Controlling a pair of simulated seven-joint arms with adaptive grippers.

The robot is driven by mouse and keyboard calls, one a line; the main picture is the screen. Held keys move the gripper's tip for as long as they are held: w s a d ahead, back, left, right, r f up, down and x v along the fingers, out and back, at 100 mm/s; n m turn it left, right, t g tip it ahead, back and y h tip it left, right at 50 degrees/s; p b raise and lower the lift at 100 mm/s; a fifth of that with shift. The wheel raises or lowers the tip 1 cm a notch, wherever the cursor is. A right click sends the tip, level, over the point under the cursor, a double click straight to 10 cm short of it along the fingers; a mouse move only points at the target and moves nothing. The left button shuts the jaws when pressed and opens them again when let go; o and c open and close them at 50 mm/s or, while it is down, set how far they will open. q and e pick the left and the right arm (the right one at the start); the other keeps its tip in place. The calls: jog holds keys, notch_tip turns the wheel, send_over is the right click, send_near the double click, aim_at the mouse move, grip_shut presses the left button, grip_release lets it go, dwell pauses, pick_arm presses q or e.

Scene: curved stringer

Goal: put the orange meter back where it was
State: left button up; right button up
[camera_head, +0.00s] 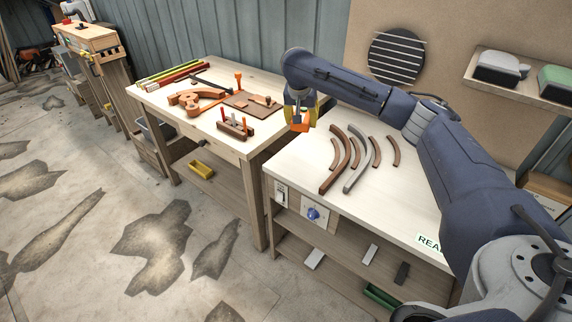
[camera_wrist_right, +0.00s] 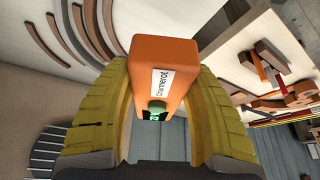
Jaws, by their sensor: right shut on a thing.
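In the right wrist view the meter (camera_wrist_right: 165,62) is an orange block with a white label and a small green display. The yellow fingers of my right gripper (camera_wrist_right: 158,85) are on both sides of it. The meter appears to be clear of the bench top, though the exact gap is hard to tell. My left gripper is not in view.
Several curved brown strips (camera_head: 337,163) and a grey one (camera_head: 362,165) lie on the bench, right of the gripper. A second table (camera_head: 255,135) at left holds clamps and wooden parts. A wall shelf (camera_head: 520,90) is at upper right. The bench front is mostly clear.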

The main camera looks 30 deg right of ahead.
aim_at(301, 167)
notch_tip(301, 167, down, 20)
jog(key=shift+d, duration=0.15)
dwell(0.7)
jog(key=shift+s+f, duration=0.1)
jog(key=shift+f, duration=0.05)
jog(key=o, duration=1.1)
